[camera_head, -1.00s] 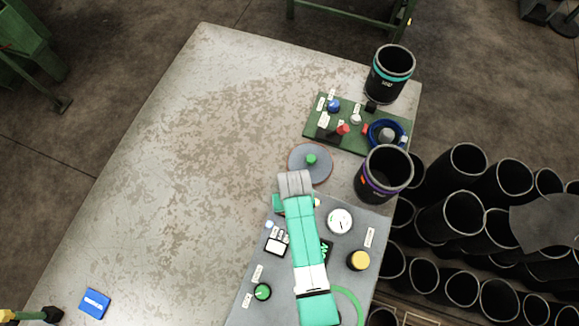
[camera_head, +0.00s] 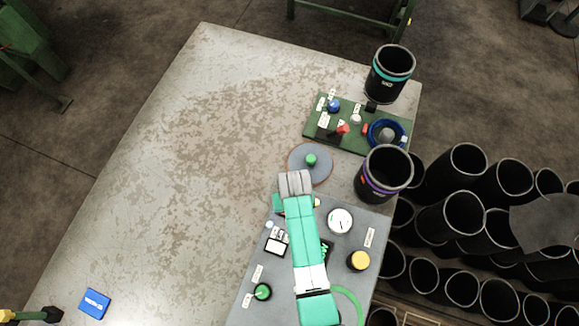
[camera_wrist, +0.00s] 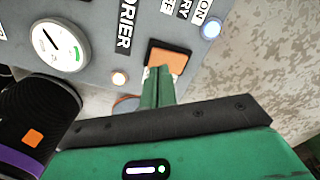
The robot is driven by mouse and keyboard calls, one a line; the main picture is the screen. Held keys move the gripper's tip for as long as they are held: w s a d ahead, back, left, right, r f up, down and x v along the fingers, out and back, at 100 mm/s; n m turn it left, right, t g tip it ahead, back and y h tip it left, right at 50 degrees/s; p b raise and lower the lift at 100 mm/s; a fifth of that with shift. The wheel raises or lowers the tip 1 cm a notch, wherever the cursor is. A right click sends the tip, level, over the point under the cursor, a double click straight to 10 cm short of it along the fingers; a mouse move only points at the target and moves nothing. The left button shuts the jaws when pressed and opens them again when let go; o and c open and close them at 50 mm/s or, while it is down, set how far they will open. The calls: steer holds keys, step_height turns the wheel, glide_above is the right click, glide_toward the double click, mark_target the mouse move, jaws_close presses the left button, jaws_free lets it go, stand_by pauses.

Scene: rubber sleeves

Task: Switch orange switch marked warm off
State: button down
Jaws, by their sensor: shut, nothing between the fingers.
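The orange switch (camera_wrist: 167,58) sits in a dark frame on the grey control panel (camera_wrist: 108,12) in the wrist view. No "warm" marking is readable beside it. My gripper (camera_wrist: 158,73) is shut and empty, its green fingertips at the lower edge of the switch and overlapping it in the picture. I cannot tell whether they touch it or which way the switch is tipped. In the head view my arm covers the switch; the panel (camera_head: 335,270) lies beneath it.
A dial gauge (camera_head: 340,220), a yellow button (camera_head: 358,260) and a green knob (camera_head: 262,291) are on the panel. A purple-banded black sleeve (camera_head: 384,174) stands beside it. A round disc (camera_head: 310,163) lies beyond. The table's left part (camera_head: 170,170) is mostly clear.

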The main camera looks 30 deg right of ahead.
steer(key=shift+f+b, duration=1)
steer(key=shift+f, duration=0.4)
stand_by(0.4)
step_height(320, 180, up, 7)
steer(key=p, duration=0.7)
steer(key=shift+r, duration=0.15)
stand_by(0.4)
